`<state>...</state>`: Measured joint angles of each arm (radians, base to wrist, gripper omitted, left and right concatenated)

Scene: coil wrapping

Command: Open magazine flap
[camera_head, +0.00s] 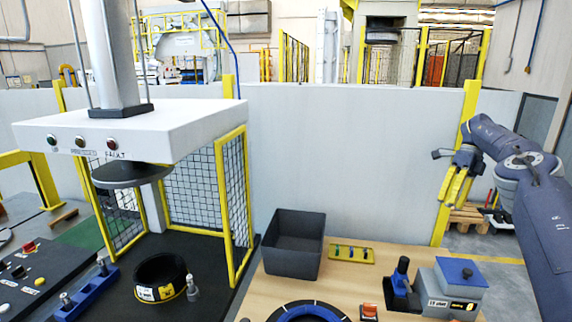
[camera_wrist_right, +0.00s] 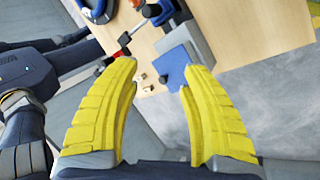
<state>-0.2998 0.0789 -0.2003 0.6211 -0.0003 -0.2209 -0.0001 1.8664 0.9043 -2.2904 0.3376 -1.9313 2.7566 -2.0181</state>
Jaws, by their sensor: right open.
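The likely magazine is a grey box (camera_head: 450,299) with a blue flap (camera_head: 460,271) on top, at the right end of the wooden table. The flap looks closed and flat in the head view. In the right wrist view the blue flap (camera_wrist_right: 174,66) shows beyond and between the fingertips. My right gripper (camera_head: 453,202) has yellow fingers spread apart, with nothing between them. It hangs in the air above and behind the box, clear of it. It also shows in the right wrist view (camera_wrist_right: 160,68). My left gripper is not in view.
A dark open bin (camera_head: 293,258), a yellow strip with coloured pieces (camera_head: 351,254) and a blue ring (camera_head: 308,312) are on the table (camera_head: 345,283). A caged press (camera_head: 190,125) stands left.

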